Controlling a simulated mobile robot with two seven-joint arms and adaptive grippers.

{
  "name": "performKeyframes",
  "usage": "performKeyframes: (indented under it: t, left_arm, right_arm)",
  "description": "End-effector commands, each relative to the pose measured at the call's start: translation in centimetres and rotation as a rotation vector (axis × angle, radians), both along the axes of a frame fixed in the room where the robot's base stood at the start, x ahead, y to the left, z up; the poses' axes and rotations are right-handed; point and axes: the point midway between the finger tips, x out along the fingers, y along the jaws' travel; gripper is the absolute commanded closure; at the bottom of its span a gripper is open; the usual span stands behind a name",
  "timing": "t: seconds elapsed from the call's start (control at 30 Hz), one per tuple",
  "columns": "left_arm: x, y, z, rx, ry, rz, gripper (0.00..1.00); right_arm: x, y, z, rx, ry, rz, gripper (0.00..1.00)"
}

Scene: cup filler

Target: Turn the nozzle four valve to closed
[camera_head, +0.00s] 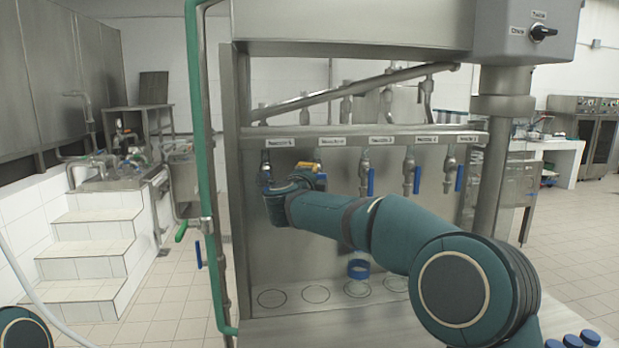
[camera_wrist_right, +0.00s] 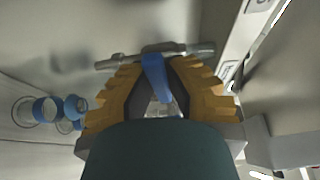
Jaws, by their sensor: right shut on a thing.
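The nozzle four valve is the second from the left on the steel pipe, going by the row of labels, whose print is hard to read. My right gripper (camera_head: 308,168) is at this valve and hides most of it in the head view. In the right wrist view my right gripper (camera_wrist_right: 157,90) has its yellow fingers on either side of the blue valve handle (camera_wrist_right: 154,70), shut on it. The handle stands across the grey valve pipe (camera_wrist_right: 195,50). My left gripper is out of view.
Other blue-handled valves hang left and right of it, such as the third (camera_head: 371,181) and the fourth (camera_head: 417,180). A clear cup with a blue rim (camera_head: 358,268) stands on the filler base. A green pipe (camera_head: 200,150) runs upright at left. Blue caps (camera_head: 572,341) show at bottom right.

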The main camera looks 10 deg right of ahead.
Motion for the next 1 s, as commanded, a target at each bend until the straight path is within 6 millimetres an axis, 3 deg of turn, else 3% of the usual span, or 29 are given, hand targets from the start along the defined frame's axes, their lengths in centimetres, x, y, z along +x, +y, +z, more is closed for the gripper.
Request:
performKeyframes:
  t: [0.17,0.2,0.27,0.67,0.87,1.0]
  left_arm:
    - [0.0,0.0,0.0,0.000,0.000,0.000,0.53]
    - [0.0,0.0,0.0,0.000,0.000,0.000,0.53]
    - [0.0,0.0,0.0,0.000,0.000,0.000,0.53]
    - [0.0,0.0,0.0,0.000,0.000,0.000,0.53]
    - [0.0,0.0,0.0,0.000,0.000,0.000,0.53]
    - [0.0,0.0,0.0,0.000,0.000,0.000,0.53]
  right_arm:
    - [0.0,-0.1,0.4,-0.002,-0.007,-0.001,1.00]
    - [0.0,-0.1,0.4,-0.002,-0.007,-0.001,0.71]
    - [0.0,-0.1,0.3,-0.001,-0.006,-0.001,0.55]
    - [-0.5,0.2,0.1,-0.002,0.000,0.000,0.55]
    - [-3.0,1.2,0.2,-0.003,-0.001,0.002,0.55]
    - [-5.7,2.4,0.3,-0.003,-0.002,0.003,0.55]
